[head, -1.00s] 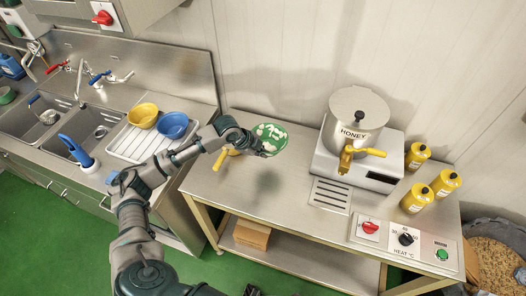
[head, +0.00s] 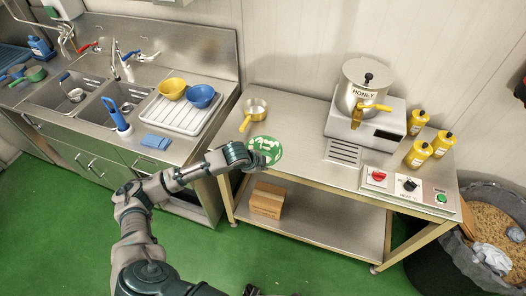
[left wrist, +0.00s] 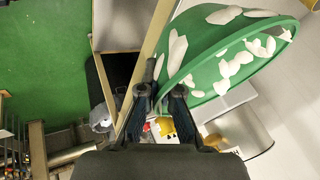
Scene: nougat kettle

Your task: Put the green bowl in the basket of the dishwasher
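The green bowl (head: 265,150) has white patches on its inside. My left gripper (head: 257,160) holds it by the rim, tilted, near the front left edge of the steel table. In the left wrist view the bowl (left wrist: 205,62) fills the top right, and its rim meets the fingertips of my left gripper (left wrist: 160,92). A white slatted rack (head: 180,118) lies on the sink's drainboard, left of and behind the bowl, with a yellow bowl (head: 173,86) and a blue bowl (head: 201,95) at its back. No open dishwasher shows.
A yellow-handled pan (head: 256,108) stands behind the held bowl. The honey kettle (head: 360,88) and yellow bottles (head: 418,152) are on the right of the table. Green floor is clear in front.

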